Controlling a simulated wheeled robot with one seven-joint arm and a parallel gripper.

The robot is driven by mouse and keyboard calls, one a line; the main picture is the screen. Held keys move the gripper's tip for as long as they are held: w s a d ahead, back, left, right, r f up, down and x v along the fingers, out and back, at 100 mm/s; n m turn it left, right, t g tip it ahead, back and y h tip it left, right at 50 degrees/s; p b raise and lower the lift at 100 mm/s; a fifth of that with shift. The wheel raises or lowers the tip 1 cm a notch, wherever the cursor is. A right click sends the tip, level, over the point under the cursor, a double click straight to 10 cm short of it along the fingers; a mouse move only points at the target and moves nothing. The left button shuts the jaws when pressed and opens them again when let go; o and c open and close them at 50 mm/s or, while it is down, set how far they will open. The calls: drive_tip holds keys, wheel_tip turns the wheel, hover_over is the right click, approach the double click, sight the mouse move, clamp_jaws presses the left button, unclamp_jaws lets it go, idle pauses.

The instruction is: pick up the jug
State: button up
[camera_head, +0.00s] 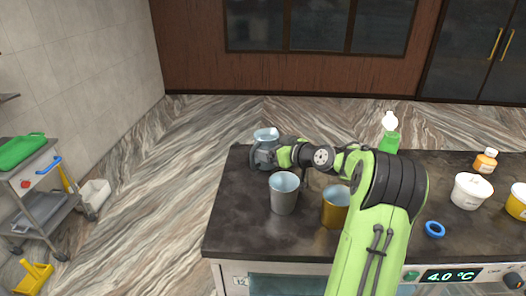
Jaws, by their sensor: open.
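A pale blue, see-through vessel (266,134), which looks like the jug, stands at the far left corner of the dark counter (240,215). My gripper (262,156) is at its near side, in front of its lower part. The jaws are open, but the fingertips are hard to make out, and I cannot tell whether they touch the jug. The jug's lower body and any handle are hidden behind my gripper.
A grey metal cup (283,195) and a brass-coloured cup (334,208) stand close in front of my arm. A green bottle (389,141), an orange bottle (485,162), a white tub (470,192), a yellow tub (518,203) and a blue ring (434,229) are to the right.

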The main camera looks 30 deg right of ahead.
drive_tip(key=shift+w, duration=0.15)
drive_tip(key=shift+c, duration=0.5)
drive_tip(key=c, duration=0.8)
drive_tip(key=shift+r, duration=0.1)
drive_tip(key=shift+c, duration=0.2)
